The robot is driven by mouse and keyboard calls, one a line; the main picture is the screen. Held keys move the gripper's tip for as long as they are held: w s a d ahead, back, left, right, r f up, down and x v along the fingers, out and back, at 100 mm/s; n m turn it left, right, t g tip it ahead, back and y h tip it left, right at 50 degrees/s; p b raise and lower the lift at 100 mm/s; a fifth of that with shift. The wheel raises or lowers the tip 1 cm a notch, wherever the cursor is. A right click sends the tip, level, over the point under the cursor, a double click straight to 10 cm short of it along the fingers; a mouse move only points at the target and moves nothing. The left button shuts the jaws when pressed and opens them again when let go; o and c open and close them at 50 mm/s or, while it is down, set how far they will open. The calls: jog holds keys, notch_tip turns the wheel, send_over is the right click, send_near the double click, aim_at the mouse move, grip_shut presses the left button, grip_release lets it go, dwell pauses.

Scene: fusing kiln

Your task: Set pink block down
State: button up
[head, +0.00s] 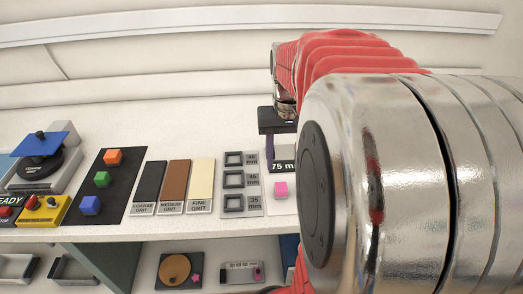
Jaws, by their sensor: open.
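The small pink block (280,188) rests on the light bench surface, just below a black "75 m…" label (282,167) and right of the plate with square gauges (234,180). My gripper (272,152) is above and slightly behind the block in the picture, pointing down. One dark purple finger shows, with a gap between it and the block. The other finger is not clearly visible, and my arm hides the area to the right. My gripper is open and appears clear of the block.
Left on the bench are grit strips (176,181), a black board (110,185) with orange, green and blue blocks, a yellow button box (42,211), and a grey device (45,165) with a blue plate. A lower shelf (215,262) holds trays. The bench behind the strips is clear.

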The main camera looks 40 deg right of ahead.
jog(key=shift+a, duration=0.15)
dwell(0.4)
jog(key=s+a+r+n+t, duration=0.1)
jog(key=a+n+t, duration=0.1)
jog(key=a, duration=0.9)
jog(key=s+a+r+n+t, duration=0.1)
jog(key=s+a+n+t, duration=0.1)
jog(key=a, duration=0.9)
jog(key=n+t, duration=0.1)
jog(key=n, duration=0.1)
jog(key=shift+s+a+n+t, duration=0.3)
jog(key=shift+a+n, duration=0.1)
